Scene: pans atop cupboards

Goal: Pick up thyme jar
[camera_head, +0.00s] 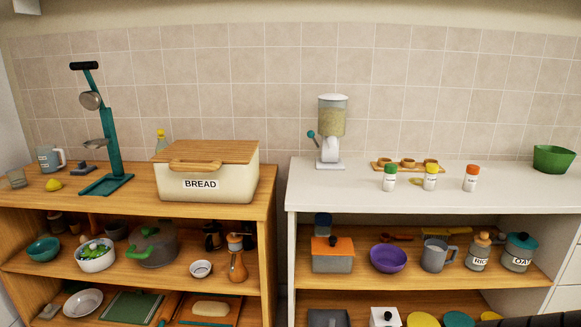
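Three small white spice jars stand upright on the pale counter at the right in the head view. One has a green lid (389,178), one a yellow lid (431,177) and one an orange lid (471,178). Their labels are too small to read, so I cannot tell which is the thyme jar. The jars stand apart from each other, near the counter's front edge.
Behind the jars lies a wooden tray with small cups (405,164). A grain dispenser (332,130) stands to their left and a green bowl (553,159) to their right. The pale counter (335,190) is clear in front of the dispenser. A bread box (206,172) stands on the left cupboard.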

